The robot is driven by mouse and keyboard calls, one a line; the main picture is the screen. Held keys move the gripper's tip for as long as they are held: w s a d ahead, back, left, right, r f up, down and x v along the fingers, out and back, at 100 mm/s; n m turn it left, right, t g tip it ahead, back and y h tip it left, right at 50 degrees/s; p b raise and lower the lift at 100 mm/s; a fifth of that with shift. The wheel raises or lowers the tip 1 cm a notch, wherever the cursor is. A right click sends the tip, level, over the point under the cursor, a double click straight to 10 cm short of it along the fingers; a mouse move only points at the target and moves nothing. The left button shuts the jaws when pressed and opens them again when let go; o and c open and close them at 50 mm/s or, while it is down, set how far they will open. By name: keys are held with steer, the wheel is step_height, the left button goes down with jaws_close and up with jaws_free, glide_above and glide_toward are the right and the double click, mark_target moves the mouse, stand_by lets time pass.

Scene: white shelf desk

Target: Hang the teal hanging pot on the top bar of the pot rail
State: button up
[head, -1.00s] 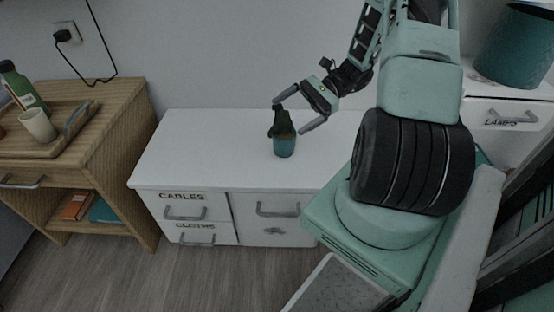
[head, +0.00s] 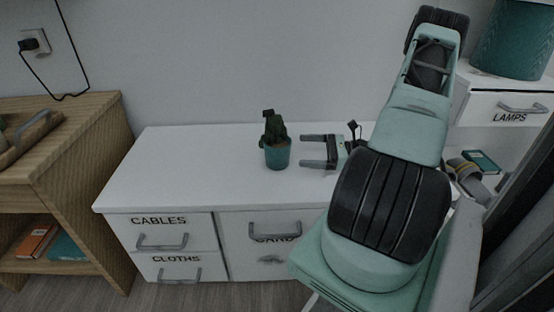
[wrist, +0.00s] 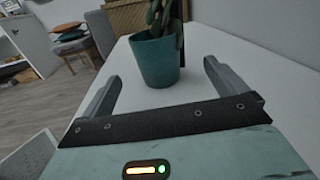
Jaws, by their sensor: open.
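The teal pot (head: 277,157) stands upright on the white desk top, with a dark green plant (head: 272,127) in it. In the wrist view the teal pot (wrist: 155,62) is just beyond the fingertips, roughly between them. My gripper (head: 304,151) is open and level, to the right of the pot, its fingers pointing at it. It also shows in the wrist view (wrist: 160,75), with nothing between the fingers. A gap appears to remain between fingertips and pot. I cannot make out the pot rail or its top bar in any view.
The white desk (head: 180,165) is clear left of the pot. A wooden cabinet (head: 100,140) stands at the left. At the right are a shelf with a teal lampshade (head: 512,40), and a teal book (head: 481,161) with other items below it.

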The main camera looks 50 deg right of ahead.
mark_target(277, 145)
steer(key=b+x, duration=0.1)
steer(key=x, duration=0.3)
steer(key=shift+w, duration=0.15)
steer(key=b+x, duration=0.3)
steer(key=x, duration=0.1)
steer(key=shift+a+r, duration=0.1)
steer(key=shift+r, duration=0.1)
steer(key=shift+w+a+r, duration=0.2)
steer(key=shift+w+a, duration=0.05)
steer(key=shift+w, duration=0.25)
steer(key=c, duration=1.3)
